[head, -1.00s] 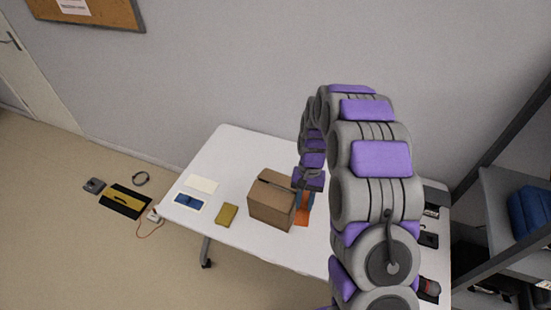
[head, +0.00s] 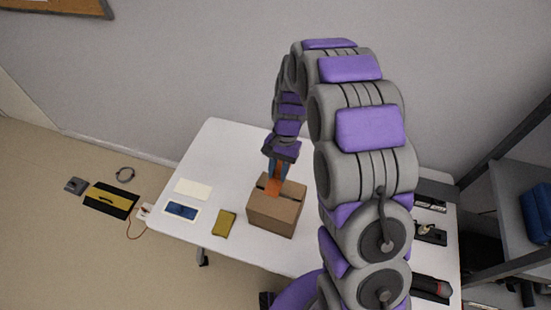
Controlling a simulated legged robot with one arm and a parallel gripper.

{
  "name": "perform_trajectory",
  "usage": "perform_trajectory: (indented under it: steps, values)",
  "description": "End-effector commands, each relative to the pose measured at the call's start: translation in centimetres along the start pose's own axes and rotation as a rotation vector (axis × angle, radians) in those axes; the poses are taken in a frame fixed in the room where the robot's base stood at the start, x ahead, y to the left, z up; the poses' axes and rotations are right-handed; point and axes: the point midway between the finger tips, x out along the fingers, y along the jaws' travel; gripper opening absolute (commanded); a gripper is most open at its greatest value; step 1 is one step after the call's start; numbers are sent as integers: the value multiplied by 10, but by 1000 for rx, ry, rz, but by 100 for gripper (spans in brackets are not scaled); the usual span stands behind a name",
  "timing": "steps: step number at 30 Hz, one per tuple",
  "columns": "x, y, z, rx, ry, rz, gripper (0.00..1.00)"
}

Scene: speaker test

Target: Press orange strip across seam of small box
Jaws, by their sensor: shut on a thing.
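A small brown cardboard box (head: 275,214) stands on the white table, with a dark seam line across its top. My gripper (head: 277,174) points down over the back left part of the box top. It is shut on an orange strip (head: 273,187), which hangs below the fingers at the seam. The strip's lower end appears to meet the box top, but I cannot tell whether it touches. The strip and fingers hide part of the seam.
The white table (head: 225,150) is clear behind the box. A mustard block (head: 224,223), a blue item (head: 182,211) and a cream sheet (head: 193,189) lie to the left. Dark tools (head: 431,233) lie at the right. A shelf (head: 500,225) stands beyond.

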Motion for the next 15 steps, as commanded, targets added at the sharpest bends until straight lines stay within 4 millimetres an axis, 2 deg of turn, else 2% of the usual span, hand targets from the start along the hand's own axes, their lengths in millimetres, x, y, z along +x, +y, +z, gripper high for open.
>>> perform_trajectory:
  steps: [8,15]
  values:
    - [13,3,-8,-1,-3,-3,1]
    - [35,3,-17,0,-3,-3,1]
